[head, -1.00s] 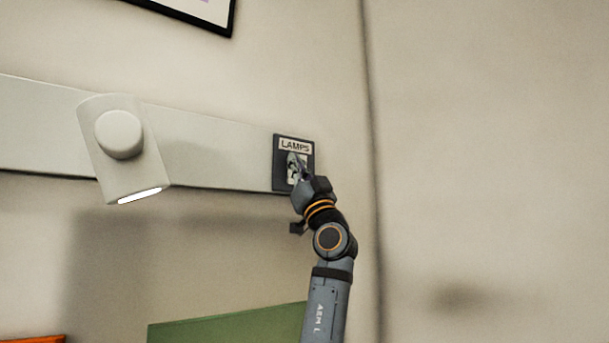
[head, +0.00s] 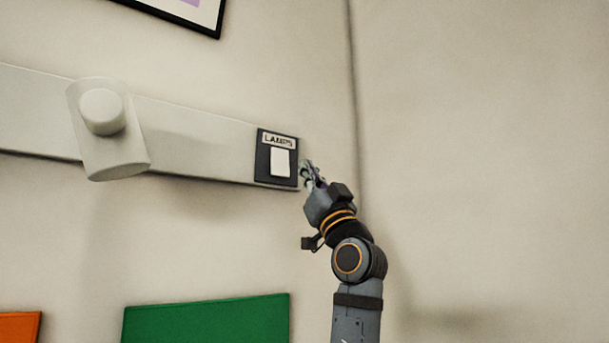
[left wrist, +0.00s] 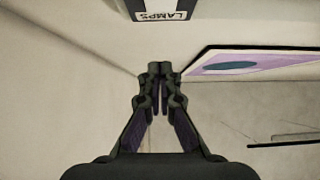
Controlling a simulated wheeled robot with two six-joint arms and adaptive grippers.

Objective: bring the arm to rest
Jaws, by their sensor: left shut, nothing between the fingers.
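My left gripper (head: 307,172) is shut and empty. In the head view it is just right of the wall switch (head: 280,162), a dark plate labelled LAMPS with a white rocker, which is uncovered. I cannot tell the exact gap between the fingers and the wall. In the left wrist view the closed fingers (left wrist: 160,85) are in the middle, and the edge of the LAMPS plate (left wrist: 160,14) shows at the top. My right gripper is in neither view.
A pale rail (head: 190,145) runs along the wall, with a lamp (head: 112,150) on it that is unlit. A framed picture (head: 212,22) hangs above. A green panel (head: 205,320) and an orange panel (head: 18,328) are below. The wall at right is bare.

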